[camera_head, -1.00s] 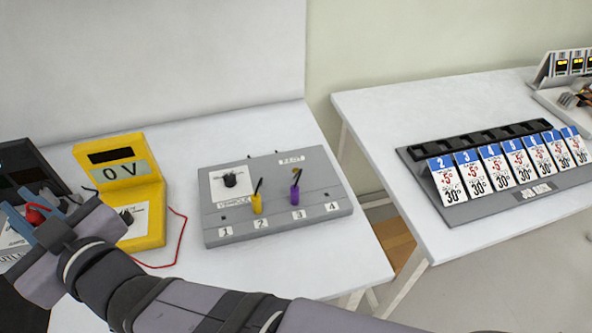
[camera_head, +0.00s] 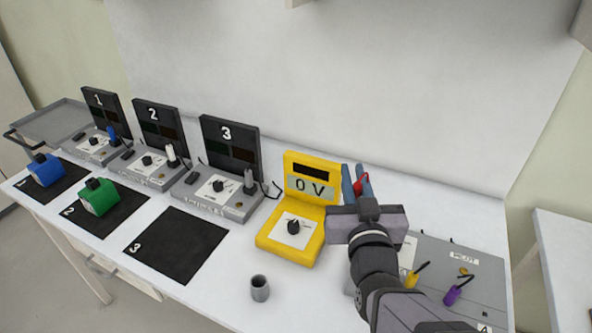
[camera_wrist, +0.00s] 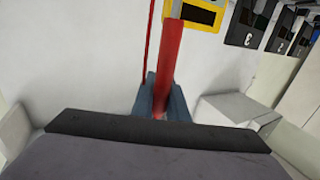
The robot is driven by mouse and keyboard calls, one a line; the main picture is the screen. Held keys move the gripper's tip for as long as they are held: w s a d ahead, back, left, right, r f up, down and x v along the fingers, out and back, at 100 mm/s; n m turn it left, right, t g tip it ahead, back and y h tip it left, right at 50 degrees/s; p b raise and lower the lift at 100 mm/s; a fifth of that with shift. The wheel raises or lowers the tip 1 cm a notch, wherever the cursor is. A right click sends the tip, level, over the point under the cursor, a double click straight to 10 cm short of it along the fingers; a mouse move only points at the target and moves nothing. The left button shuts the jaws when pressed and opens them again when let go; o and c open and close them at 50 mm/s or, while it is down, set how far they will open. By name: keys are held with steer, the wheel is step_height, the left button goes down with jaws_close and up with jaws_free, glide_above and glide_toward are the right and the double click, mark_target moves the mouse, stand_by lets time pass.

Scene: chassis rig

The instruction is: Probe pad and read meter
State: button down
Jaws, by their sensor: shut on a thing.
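My gripper (camera_head: 356,185) is shut on the red probe (camera_wrist: 166,60), which shows as a red rod between the blue fingers. It is held up just right of the yellow meter (camera_head: 269,247) in the head view. The meter display reads 0 V and its dial is on the lower face. The grey vehicle box (camera_head: 487,246) lies to the right, with a small gold pad (camera_head: 464,272) under the PILOT label. My arm hides the box's left part. The probe's tip contact cannot be seen.
Several grey units with black numbered panels (camera_head: 229,136) stand left of the meter. A blue block (camera_head: 45,170) and a green block (camera_head: 98,198) sit on black mats; mat 3 (camera_head: 178,245) is bare. A grey cup (camera_head: 260,289) stands near the front edge.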

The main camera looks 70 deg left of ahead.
steer(key=w+d+f+m+t+h+p, duration=0.1)
steer(key=w+d+f+m+t+h, duration=0.15)
steer(key=w+d, duration=0.45)
steer(key=w+d+f+m+t+h+p, duration=0.1)
steer(key=w+d+f+t, duration=0.2)
steer(key=w, duration=0.8)
steer(key=w+d+f+m+t+h+p, duration=0.15)
steer(key=w+d+f, duration=0.25)
steer(key=w, duration=0.5)
steer(key=shift+y, duration=0.4)
steer(key=r, duration=0.4)
steer(key=shift+w+a+r+b, duration=0.15)
steer(key=shift+a+b, duration=0.15)
steer(key=shift+b, duration=0.1)
steer(key=shift+f+b, duration=1.4)
steer(key=shift+f, duration=1.6)
steer(key=shift+f+b, duration=0.6)
steer(key=shift+f, duration=0.05)
steer(key=shift+r, duration=0.1)
